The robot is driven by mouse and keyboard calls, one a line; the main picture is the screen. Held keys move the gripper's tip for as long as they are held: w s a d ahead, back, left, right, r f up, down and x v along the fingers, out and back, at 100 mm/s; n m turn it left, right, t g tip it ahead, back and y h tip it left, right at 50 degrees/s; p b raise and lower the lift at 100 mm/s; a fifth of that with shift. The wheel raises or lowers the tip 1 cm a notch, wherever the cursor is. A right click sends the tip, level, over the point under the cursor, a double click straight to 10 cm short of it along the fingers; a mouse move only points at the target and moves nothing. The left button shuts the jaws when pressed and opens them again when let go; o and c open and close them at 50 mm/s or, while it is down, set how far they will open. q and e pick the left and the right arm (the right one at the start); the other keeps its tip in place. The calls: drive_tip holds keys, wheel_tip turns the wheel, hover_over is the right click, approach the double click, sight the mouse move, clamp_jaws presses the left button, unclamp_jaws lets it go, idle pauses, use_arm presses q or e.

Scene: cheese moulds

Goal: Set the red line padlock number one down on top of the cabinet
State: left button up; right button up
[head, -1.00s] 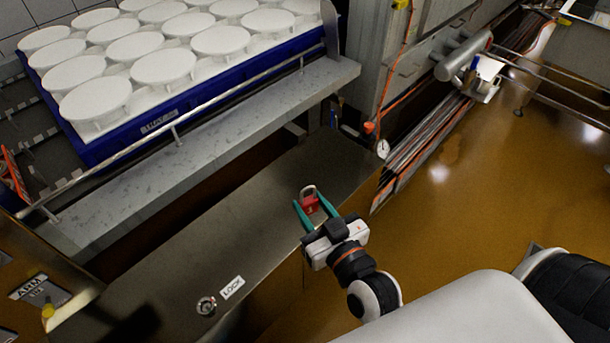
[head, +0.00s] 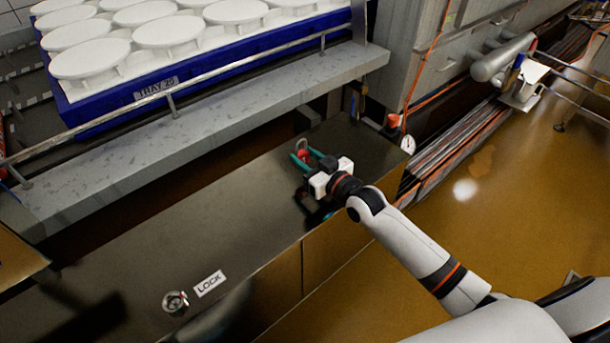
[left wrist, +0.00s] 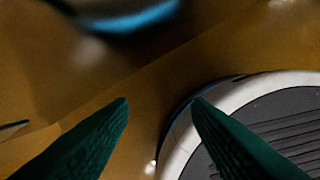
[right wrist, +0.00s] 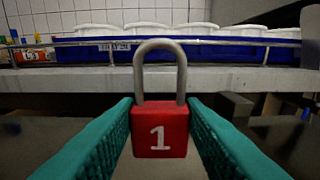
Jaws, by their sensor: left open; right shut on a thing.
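The red padlock (right wrist: 159,133) has a grey shackle and a white number 1 on its face. In the right wrist view it is upright between the two green fingers of my right gripper (right wrist: 160,125), which is shut on it. In the head view the padlock (head: 303,154) and my right gripper (head: 301,161) are over the far right part of the dark cabinet top (head: 210,225). I cannot tell whether the padlock touches the top. My left gripper (left wrist: 160,103) is open and empty in its wrist view, above the brown floor and my base.
A LOCK label (head: 209,283) and a round key switch (head: 175,302) are on the cabinet top's near left. Behind is a grey ledge (head: 200,145) with a rail and a blue tray (head: 210,65) of white moulds. A gauge (head: 408,144) stands past the right end.

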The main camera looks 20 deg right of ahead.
wheel_tip(320, 180, down, 4)
drive_tip(key=shift+f+b, duration=0.15)
drive_tip(key=shift+b, duration=0.45)
use_arm(q)
drive_tip(key=r, duration=0.1)
drive_tip(key=w+r, duration=0.1)
drive_tip(key=r, duration=0.2)
drive_tip(key=shift+w+d+r, duration=0.1)
drive_tip(key=shift+w, duration=0.25)
use_arm(e)
drive_tip(key=shift+f, duration=0.1)
use_arm(q)
drive_tip(key=shift+w+r, duration=0.1)
drive_tip(key=shift+r, duration=0.1)
use_arm(e)
drive_tip(key=shift+f, duration=0.15)
drive_tip(key=o, duration=1)
use_arm(q)
drive_tip(key=shift+r, duration=0.1)
wheel_tip(320, 180, down, 6)
drive_tip(key=s+p, duration=0.2)
drive_tip(key=shift+s, duration=0.35)
use_arm(e)
drive_tip(key=v, duration=1.2)
